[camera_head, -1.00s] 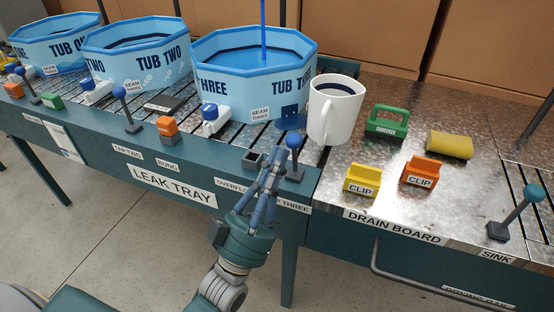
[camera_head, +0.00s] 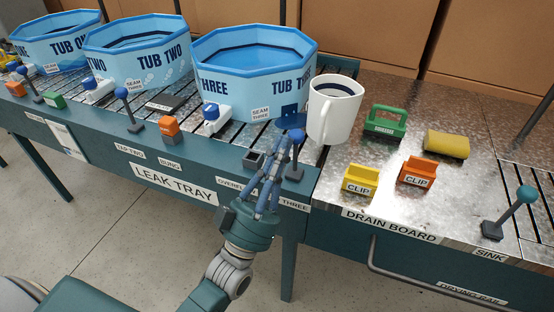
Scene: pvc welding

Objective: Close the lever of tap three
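The tap three lever has a blue ball knob (camera_head: 297,137) on a dark stem and base (camera_head: 295,173), at the right front corner of the leak tray. Its label on the front edge is partly covered by my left gripper. My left gripper (camera_head: 283,144) has its blue-grey fingers up against or just in front of the lever, close to the knob. I cannot tell whether they touch it or how far apart the fingertips are. Tub three (camera_head: 255,85), light blue, stands behind with water in it, and no stream falls into it. My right gripper is not in view.
A white mug (camera_head: 335,115) stands close right of the lever. A dark overflow block (camera_head: 252,161) sits to its left.

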